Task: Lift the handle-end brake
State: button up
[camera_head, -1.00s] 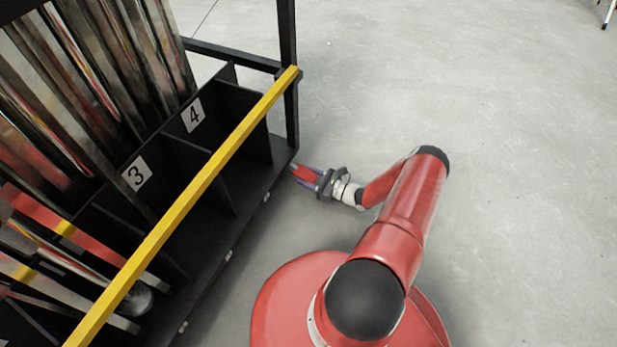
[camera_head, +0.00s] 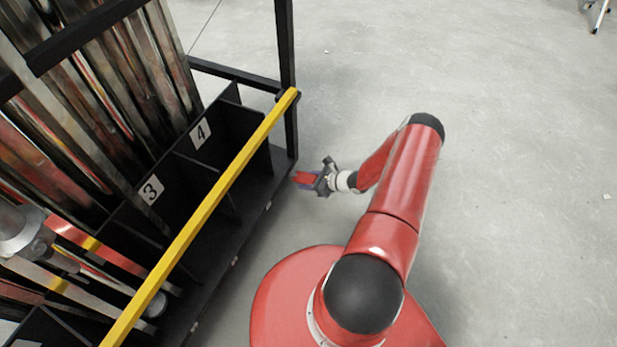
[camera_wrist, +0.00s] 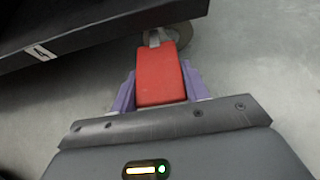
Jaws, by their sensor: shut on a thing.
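The brake is a red pedal (camera_wrist: 160,77) in the wrist view, on a short metal arm beside a wheel under the truck's dark edge. My gripper (camera_wrist: 160,95) is shut on the red pedal, with a purple finger on each side of it. In the head view my gripper (camera_head: 308,182) is low at the near right corner of the truck (camera_head: 255,205), and the red pedal (camera_head: 303,177) shows between its fingers. The far ends of the fingers are partly hidden by the pedal.
The black truck has a yellow bar (camera_head: 220,185) across its numbered compartments and a corner post (camera_head: 287,60). Metal pieces (camera_head: 110,75) stand in it at left. Its wheel (camera_wrist: 180,35) is partly hidden. The grey floor (camera_head: 500,180) to the right is clear.

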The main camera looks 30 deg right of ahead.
jog(key=shift+w+a+r+g+h+p, duration=0.1)
jog(key=shift+r+g+h+p, duration=0.55)
jog(key=shift+g+p, duration=0.2)
jog(key=o, duration=1.4)
jog(key=v, duration=0.7)
jog(key=shift+s+r+p, duration=0.2)
jog(key=shift+r+p, duration=0.1)
jog(key=shift+d, duration=0.2)
